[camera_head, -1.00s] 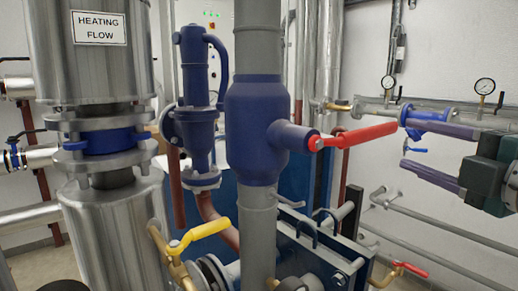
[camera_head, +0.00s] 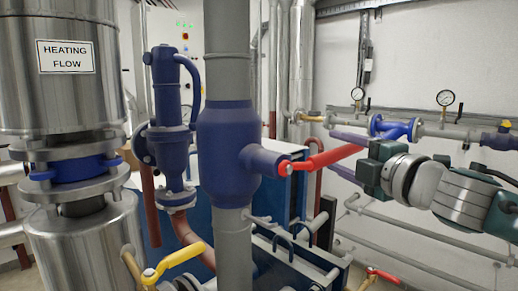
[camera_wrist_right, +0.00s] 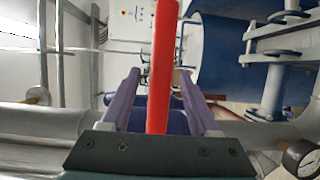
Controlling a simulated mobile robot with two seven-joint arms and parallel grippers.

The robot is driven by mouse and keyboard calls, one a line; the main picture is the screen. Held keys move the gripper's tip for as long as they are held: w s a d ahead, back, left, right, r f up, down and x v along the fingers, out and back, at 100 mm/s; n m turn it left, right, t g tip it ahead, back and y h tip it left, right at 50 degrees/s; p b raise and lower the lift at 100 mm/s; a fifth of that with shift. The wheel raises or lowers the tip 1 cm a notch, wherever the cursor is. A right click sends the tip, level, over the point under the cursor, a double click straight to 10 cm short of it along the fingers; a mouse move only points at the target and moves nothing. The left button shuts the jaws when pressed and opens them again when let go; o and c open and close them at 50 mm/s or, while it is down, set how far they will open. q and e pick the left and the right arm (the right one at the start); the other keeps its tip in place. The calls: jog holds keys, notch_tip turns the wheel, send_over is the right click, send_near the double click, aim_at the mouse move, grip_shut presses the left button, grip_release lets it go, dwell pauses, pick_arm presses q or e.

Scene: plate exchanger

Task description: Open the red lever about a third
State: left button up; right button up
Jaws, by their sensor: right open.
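The red lever (camera_head: 322,160) sticks out to the right from the stub of the blue valve body (camera_head: 228,150) on the vertical grey pipe, and slants slightly upward. My right gripper (camera_head: 333,152) comes in from the right with its purple fingers spread, one above and one below the lever's outer part. In the right wrist view, the lever (camera_wrist_right: 162,60) runs up the picture between the two open fingers (camera_wrist_right: 160,75), with gaps on both sides. The fingers do not grip it; whether they touch it I cannot tell. My left gripper is not in view.
A yellow lever (camera_head: 175,262) is at the lower left, and another small red lever (camera_head: 383,275) at the lower right. Blue pump-like fitting (camera_head: 170,130) stands left of the valve. Gauges (camera_head: 445,98) and pipes line the back wall behind my right arm.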

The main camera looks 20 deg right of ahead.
grip_shut()
dwell(0.5)
dwell(0.9)
